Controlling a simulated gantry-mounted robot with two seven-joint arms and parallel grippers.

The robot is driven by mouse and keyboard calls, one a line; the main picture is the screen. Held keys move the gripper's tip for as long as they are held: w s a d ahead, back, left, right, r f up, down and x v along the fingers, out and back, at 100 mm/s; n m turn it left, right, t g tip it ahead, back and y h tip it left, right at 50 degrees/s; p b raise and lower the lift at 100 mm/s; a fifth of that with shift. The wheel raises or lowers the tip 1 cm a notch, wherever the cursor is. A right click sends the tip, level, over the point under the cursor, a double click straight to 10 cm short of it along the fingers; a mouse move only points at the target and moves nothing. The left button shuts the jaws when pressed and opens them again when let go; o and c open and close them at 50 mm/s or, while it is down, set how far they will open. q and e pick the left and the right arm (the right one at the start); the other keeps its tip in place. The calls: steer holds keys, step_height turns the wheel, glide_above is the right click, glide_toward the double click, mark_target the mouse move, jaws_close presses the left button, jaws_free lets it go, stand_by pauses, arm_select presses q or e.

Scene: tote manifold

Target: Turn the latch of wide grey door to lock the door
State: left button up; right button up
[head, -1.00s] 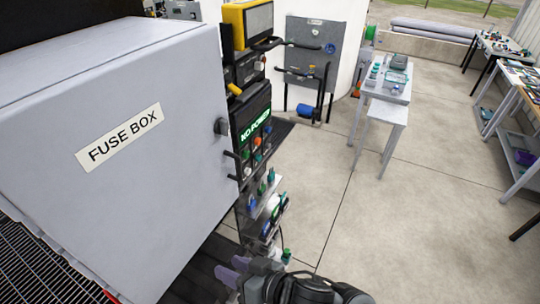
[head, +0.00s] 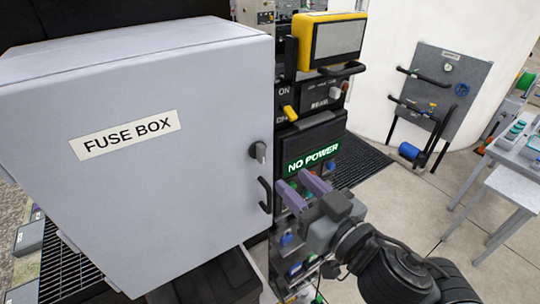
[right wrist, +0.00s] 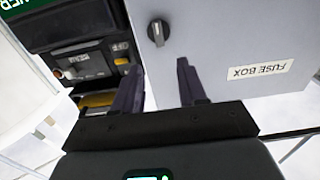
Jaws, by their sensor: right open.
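The wide grey door (head: 190,200) of the fuse box fills the left of the head view and looks closed. Its dark latch knob (head: 258,151) sits near the door's right edge, above a black handle (head: 265,195). In the right wrist view the latch (right wrist: 158,31) shows beyond the fingertips, with the door (right wrist: 220,40) around it. My right gripper (head: 295,190) is open, its purple fingers pointing at the door edge, below and right of the latch. It also shows in the right wrist view (right wrist: 160,80), with nothing between the fingers. My left gripper is not in view.
A black panel with a lit "NO POWER" sign (head: 313,157) and a yellow-framed unit (head: 331,40) stand right of the door. A grey board with pipes (head: 440,90) and a table (head: 515,185) are farther right. Floor between is clear.

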mark_target(263, 152)
steer(key=x, duration=1)
steer(key=shift+c, duration=0.4)
jaws_close()
